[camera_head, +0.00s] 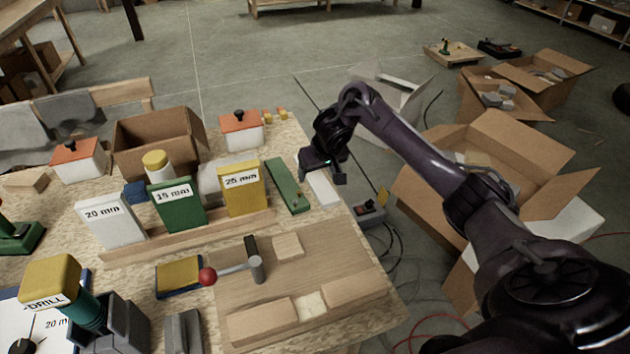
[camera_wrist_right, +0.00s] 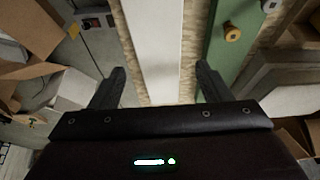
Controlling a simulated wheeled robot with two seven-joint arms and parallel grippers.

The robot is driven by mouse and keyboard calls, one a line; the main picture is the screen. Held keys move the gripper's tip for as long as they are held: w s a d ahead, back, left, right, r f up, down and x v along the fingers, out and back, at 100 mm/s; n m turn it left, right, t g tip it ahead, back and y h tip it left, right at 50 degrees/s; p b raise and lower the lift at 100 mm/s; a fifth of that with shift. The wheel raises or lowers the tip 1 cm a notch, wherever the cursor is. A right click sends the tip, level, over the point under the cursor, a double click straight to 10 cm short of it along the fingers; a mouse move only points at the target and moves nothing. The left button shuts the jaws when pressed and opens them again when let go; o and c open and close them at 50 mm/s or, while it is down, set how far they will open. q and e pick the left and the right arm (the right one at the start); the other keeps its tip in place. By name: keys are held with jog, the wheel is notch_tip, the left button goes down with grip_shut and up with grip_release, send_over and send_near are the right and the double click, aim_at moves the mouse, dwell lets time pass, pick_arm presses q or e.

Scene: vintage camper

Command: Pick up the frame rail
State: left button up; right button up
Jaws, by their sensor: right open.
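The frame rail looks to be the white bar (camera_head: 323,190) lying at the right edge of the workbench, beside a green bar (camera_head: 287,186). My right gripper (camera_head: 323,176) is at the far end of the white bar. In the right wrist view, the open fingers of my right gripper (camera_wrist_right: 157,82) stand on either side of the white bar (camera_wrist_right: 155,40), with visible gaps and nothing held. The green bar with brass-coloured knobs (camera_wrist_right: 238,32) lies just right of the right finger there. My left gripper is not in view.
Labelled blocks, white 20 mm (camera_head: 108,222), green 15 mm (camera_head: 178,208) and yellow 25 mm (camera_head: 243,192), stand left of the bars. A red-knobbed lever (camera_head: 232,271) stands on the wooden board (camera_head: 235,325) in front. Open cardboard boxes (camera_head: 420,195) stand on the floor to the right.

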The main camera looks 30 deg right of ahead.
aim_at(315, 179)
jog(key=x, duration=0.2)
jog(key=shift+w+f, duration=0.25)
jog(key=shift+f, duration=0.05)
jog(key=shift+s, duration=0.1)
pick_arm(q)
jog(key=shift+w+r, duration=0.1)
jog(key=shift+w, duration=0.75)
pick_arm(e)
jog(key=c, duration=1.1)
jog(key=shift+r, duration=0.1)
